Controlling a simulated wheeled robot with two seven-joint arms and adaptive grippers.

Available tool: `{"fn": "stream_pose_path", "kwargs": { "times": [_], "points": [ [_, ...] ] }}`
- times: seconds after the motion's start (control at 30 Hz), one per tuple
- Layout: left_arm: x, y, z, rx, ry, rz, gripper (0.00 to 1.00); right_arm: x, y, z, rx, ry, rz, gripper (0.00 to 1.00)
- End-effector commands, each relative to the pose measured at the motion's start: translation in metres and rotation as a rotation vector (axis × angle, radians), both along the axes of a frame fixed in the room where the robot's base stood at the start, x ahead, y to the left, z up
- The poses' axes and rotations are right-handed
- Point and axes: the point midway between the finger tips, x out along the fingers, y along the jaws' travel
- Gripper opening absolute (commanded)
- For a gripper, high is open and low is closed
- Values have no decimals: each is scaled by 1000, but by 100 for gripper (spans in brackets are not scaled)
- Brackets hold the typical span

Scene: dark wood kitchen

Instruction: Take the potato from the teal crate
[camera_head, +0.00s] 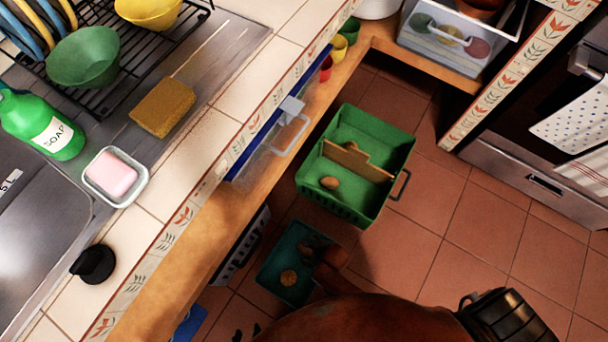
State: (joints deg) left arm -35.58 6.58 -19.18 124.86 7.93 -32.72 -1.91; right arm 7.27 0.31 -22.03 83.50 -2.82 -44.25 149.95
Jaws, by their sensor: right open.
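The teal crate (261,284) stands on the floor at the lower middle, close to the counter. A round tan potato (289,277) lies in it. A second brownish, shadowed item (313,242) shows at its far end and I cannot tell what it is. My brown arm covers the crate's right side and near corner. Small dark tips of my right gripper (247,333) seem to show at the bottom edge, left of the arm. They are apart, with nothing seen between them, and off the crate. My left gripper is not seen.
A green crate (399,140) with a divider and potato-like items stands just beyond. An open drawer with a blue edge (250,135) and a handle juts out on the left. The counter (205,160) holds a sponge, soap and bowls. The tiled floor (455,225) is clear at the right.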

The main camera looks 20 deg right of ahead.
Motion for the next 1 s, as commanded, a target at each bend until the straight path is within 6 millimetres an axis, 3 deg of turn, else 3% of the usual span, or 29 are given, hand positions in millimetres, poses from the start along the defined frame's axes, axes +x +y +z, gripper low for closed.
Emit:
{"fn": "stream_pose_path", "kwargs": {
  "times": [0.33,1.0],
  "points": [
    [1,1,-3,1,-15,1,40,1,1,-1,0,-2,1,62],
    [1,0,-3,1,-14,1,40,1,1,-1,0,0,1,16]
  ]
}}
